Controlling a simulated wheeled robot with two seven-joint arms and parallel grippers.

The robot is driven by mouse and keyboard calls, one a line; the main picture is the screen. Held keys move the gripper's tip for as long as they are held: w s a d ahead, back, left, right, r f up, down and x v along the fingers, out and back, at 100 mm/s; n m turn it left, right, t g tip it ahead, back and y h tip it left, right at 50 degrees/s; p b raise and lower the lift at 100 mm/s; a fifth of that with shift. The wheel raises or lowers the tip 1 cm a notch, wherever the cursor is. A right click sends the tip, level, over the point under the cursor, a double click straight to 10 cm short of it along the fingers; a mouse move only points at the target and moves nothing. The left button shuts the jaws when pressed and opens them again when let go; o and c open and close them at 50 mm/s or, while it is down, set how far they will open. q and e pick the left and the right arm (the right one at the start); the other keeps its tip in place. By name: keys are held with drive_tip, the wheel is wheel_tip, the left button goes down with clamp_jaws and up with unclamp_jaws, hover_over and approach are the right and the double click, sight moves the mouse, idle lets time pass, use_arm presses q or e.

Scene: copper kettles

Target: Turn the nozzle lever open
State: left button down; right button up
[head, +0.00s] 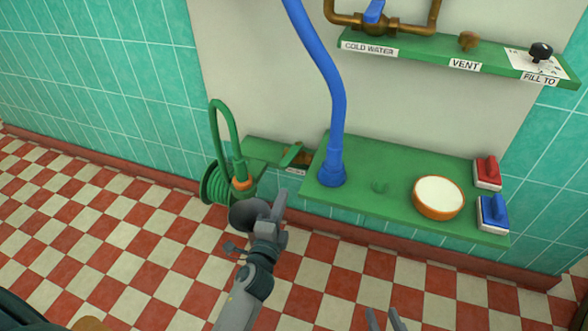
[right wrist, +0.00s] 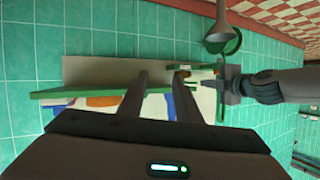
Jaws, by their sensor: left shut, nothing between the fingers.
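A green lever (head: 292,154) sits on a brass valve (head: 303,158) on the small green shelf at the back; its label is too small to read. To its left, a green hose with an orange collar (head: 242,184) rises from a green reel (head: 214,184). A dark grey rounded head (head: 247,214) shows below the collar, beside my left gripper. I cannot tell which part is the nozzle lever. My left gripper (head: 281,200) is shut and empty, in front of the small shelf. My right gripper (head: 385,318) is open and empty at the bottom edge; its fingers show apart in the right wrist view (right wrist: 161,75).
An upper shelf (head: 420,58) carries valves and knobs. The checkered floor (head: 120,240) is clear at left.

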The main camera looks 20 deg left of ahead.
use_arm(q)
drive_tip(key=shift+d+m, duration=0.2)
drive_tip(key=shift+m, duration=0.1)
use_arm(e)
drive_tip(key=shift+s+d+f, duration=0.1)
drive_tip(key=shift+s+f, duration=0.1)
drive_tip(key=shift+f, duration=0.15)
use_arm(q)
drive_tip(key=shift+w, duration=0.1)
approach(292, 155)
drive_tip(key=w+d+f, duration=0.1)
drive_tip(key=w, duration=0.1)
drive_tip(key=shift+w+d, duration=0.15)
drive_tip(key=shift+w, duration=0.55)
use_arm(e)
drive_tip(key=shift+w+r+t, duration=0.2)
drive_tip(key=shift+r+t, duration=0.05)
drive_tip(key=shift+r, duration=0.25)
drive_tip(key=shift+w+r+t, duration=0.2)
drive_tip(key=shift+r+t, duration=0.05)
drive_tip(key=shift+r, duration=0.2)
drive_tip(key=shift+s+f, duration=0.1)
drive_tip(key=shift+f, duration=0.1)
